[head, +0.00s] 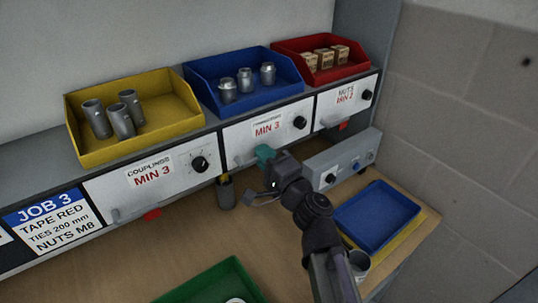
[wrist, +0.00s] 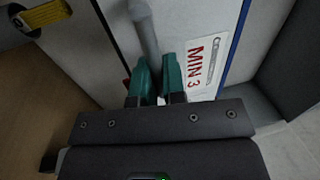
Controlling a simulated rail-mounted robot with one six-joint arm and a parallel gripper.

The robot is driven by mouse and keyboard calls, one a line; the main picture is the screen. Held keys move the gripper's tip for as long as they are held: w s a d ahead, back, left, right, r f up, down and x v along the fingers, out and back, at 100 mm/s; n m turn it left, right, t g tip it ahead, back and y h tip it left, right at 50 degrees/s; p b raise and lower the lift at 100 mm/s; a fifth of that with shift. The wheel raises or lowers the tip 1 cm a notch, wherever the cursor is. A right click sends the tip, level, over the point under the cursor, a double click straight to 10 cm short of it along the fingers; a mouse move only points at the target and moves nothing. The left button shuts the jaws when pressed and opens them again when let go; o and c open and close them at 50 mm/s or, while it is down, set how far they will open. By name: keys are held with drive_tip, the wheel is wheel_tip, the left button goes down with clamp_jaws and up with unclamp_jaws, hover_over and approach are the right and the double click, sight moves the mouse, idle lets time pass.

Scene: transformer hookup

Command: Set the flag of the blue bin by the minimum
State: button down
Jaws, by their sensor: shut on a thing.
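The blue bin (head: 287,101) stands on the shelf between the yellow and red bins, with three grey metal fittings (head: 245,80) in it. Its white front panel (head: 275,128) reads MIN 3 and has a black knob (head: 300,122). The MIN 3 label also shows in the wrist view (wrist: 200,66). My gripper (head: 262,153) is at the panel's lower left. In the wrist view its green fingers (wrist: 159,78) are shut on a grey lever (wrist: 146,32) in front of the panel. The lever's gripped end is hidden between the fingers. A small red patch shows beside the left finger.
The yellow bin (head: 87,146) holds three grey tubes; its panel reads MIN 3. The red bin (head: 351,69) holds small boxes; its panel reads MIN 2. Red tabs show under both panels. A blue tray (head: 378,215), a green tray (head: 205,283) and a grey box stand on the bench.

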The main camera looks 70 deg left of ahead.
drive_tip(key=c, duration=1.2)
unclamp_jaws()
drive_tip(key=b+v, duration=0.2)
drive_tip(key=v, duration=0.8)
drive_tip(key=shift+w+d+f, duration=0.15)
drive_tip(key=shift+d, duration=0.2)
